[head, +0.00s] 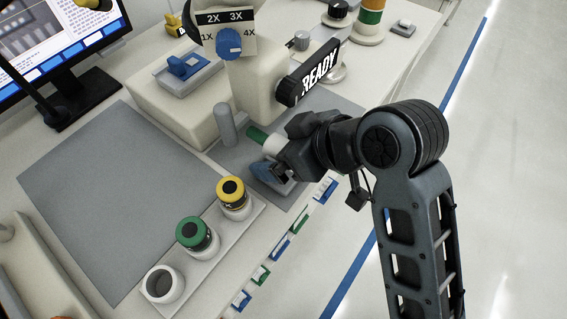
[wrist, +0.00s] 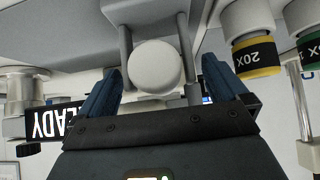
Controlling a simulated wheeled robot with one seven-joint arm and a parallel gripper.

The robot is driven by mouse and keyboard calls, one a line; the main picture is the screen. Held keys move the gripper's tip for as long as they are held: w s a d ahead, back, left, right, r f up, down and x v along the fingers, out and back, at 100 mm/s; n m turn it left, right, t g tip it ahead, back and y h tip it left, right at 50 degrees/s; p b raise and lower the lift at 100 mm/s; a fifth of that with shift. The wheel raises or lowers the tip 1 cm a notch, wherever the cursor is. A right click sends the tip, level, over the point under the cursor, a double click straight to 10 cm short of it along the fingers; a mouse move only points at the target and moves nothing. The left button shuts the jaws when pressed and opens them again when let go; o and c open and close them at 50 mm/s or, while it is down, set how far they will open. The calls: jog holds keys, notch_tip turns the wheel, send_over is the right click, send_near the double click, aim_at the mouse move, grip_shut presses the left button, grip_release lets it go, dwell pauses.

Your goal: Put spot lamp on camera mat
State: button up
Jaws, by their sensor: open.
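A pale round-ended thing (wrist: 157,68), which looks like the spot lamp, sits between the fingers in the wrist view. In the head view a small cylinder with a green end (head: 257,133) and a pale part (head: 273,146) shows there, partly hidden by my wrist. My gripper (head: 273,163) is open around it; its blue fingers (wrist: 162,92) stand on both sides, and I cannot see contact. A large flat grey mat (head: 100,200) lies bare at the left. A smaller grey mat (head: 342,110) lies under the microscope area. I cannot tell for sure which is the camera mat.
A rack (head: 213,247) holds a yellow-banded objective (head: 233,198), a green-banded one (head: 197,235) and an empty-looking white ring (head: 164,285). A microscope with a READY sign (head: 310,78) stands behind my gripper. A grey post (head: 228,122) is close by. A monitor (head: 60,60) stands at back left.

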jog(key=shift+c, duration=0.2)
jog(key=c, duration=1.8)
jog(key=shift+r, duration=0.1)
grip_shut()
jog(key=shift+r, duration=0.15)
jog(key=s+d+b, duration=0.2)
jog(key=s+d, duration=0.9)
jog(key=d, duration=0.3)
jog(key=w+d+f+m+t+h, duration=0.1)
jog(key=w+d+f+m+h, duration=0.1)
jog(key=f, duration=0.5)
jog(key=w+d+f+m+t+h, duration=0.1)
jog(key=w+d+f+m+h, duration=0.1)
jog(key=w+f+m, duration=0.3)
jog(key=w+d+f+m+t+h, duration=0.1)
jog(key=w+d+f+m+h, duration=0.2)
jog(key=w+f, duration=0.4)
notch_tip(320, 180, down, 3)
jog(key=shift+r, duration=0.1)
